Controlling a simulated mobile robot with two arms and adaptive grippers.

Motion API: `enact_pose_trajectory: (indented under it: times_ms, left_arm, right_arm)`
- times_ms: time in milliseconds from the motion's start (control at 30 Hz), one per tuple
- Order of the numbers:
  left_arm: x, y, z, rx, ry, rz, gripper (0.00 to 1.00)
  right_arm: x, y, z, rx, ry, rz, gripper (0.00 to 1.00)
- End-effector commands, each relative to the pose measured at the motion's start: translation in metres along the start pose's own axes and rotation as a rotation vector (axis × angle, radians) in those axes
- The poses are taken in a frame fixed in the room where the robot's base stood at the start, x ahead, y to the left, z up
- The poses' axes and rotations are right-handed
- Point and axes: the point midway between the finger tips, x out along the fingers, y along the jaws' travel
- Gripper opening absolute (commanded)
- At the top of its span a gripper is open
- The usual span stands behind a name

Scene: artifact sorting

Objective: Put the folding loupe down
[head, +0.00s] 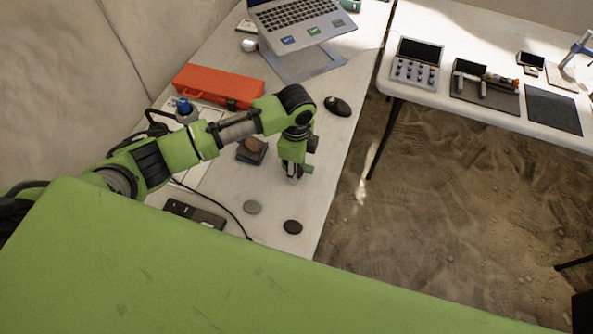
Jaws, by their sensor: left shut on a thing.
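My left gripper (292,177) points down over the right part of the white table (262,188), close to its right edge. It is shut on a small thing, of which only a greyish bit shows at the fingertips. This fits the folding loupe, but its shape is mostly hidden by the fingers. I cannot tell whether it touches the tabletop. My right gripper is not in view.
A grey disc (252,207) and a black disc (293,227) lie in front of the gripper. A brown round object (251,145) sits on a dark pad left of it. A black mouse (338,106), red case (215,85) and laptop (305,25) are behind. Bare tabletop surrounds the gripper.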

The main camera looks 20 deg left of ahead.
Motion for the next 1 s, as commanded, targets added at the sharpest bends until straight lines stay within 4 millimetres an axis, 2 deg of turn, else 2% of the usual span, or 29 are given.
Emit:
enact_pose_trajectory:
  times_ms: [33, 167, 567, 600, 633, 1000]
  left_arm:
    - [0.009, 0.003, -0.001, 0.0, 0.0, 0.006, 0.19]
    - [0.024, 0.003, 0.0, 0.0, -0.001, 0.003, 0.19]
    - [0.029, 0.003, -0.001, 0.001, 0.0, 0.002, 0.19]
    - [0.029, 0.003, -0.001, 0.001, 0.0, 0.002, 0.48]
    - [0.029, 0.003, -0.001, 0.001, 0.0, 0.002, 0.56]
    - [0.027, 0.003, -0.001, 0.001, 0.0, 0.001, 0.57]
  right_arm:
    - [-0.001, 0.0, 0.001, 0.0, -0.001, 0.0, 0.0]
    - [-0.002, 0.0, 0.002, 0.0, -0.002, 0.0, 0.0]
    - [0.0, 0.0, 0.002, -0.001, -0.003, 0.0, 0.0]
    - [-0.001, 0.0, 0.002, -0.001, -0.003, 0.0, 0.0]
    - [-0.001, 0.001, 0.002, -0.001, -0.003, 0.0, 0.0]
    - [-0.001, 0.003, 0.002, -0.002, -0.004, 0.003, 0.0]
